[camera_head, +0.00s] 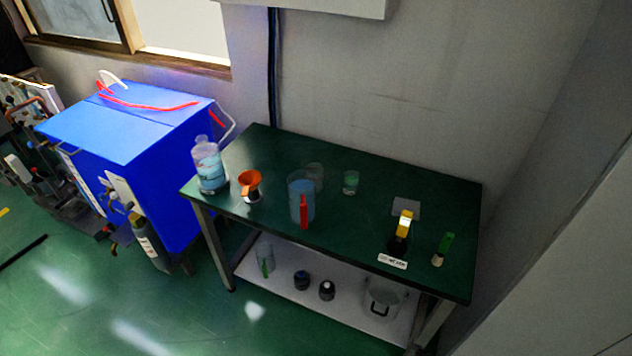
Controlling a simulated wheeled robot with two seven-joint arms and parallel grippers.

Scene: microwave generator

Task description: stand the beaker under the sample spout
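Several clear vessels that could be the beaker stand on the dark green table. One is a small glass (351,183) toward the back. Another is a wider clear glass (314,174), partly hidden behind a bluish jug with a red handle (298,192). I cannot tell which is the beaker. A blue machine (125,130) stands on the floor left of the table, with pipes and fittings (70,195) on its near left side. I cannot make out the sample spout among them. Neither of my grippers is in view.
The green table (330,225) also holds a bottle of bluish liquid (210,168), an orange funnel (250,182), a yellow-and-black item (400,235) and a green-topped item (443,248). The lower shelf (345,310) holds a pot (383,300) and small dark-topped jars. Floor in front is clear.

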